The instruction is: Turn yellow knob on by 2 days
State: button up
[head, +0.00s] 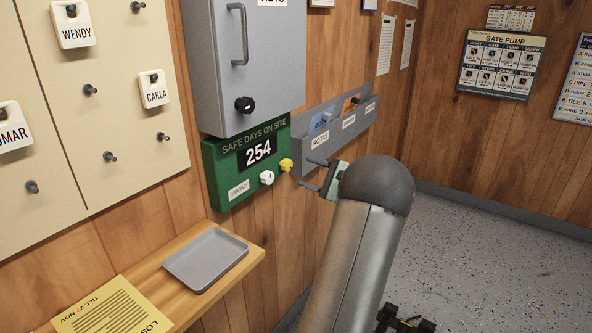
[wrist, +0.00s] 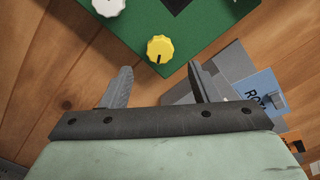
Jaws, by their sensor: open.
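The yellow knob (head: 286,165) sits at the lower right of the green "Safe days on site" board (head: 219,176), whose display (head: 258,152) reads 254. A white knob (head: 267,178) is to its left. My gripper (head: 306,173) is just right of the yellow knob, with its jaws open and nothing between them. In the wrist view the yellow knob (wrist: 159,48) lies beyond the fingertips, roughly in line with the gap between them, and a dark mark shows on its lower edge. The fingers appear apart from the knob.
A grey cabinet (head: 275,60) with a handle and black knob hangs above the board. A grey wall rack (head: 362,122) with labelled slots is close to my gripper on the right. Below are a wooden shelf (head: 178,291) and grey tray (head: 241,246).

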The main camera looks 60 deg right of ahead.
jog(key=s, duration=1)
jog(key=shift+s+a, duration=0.2)
jog(key=shift+a, duration=0.1)
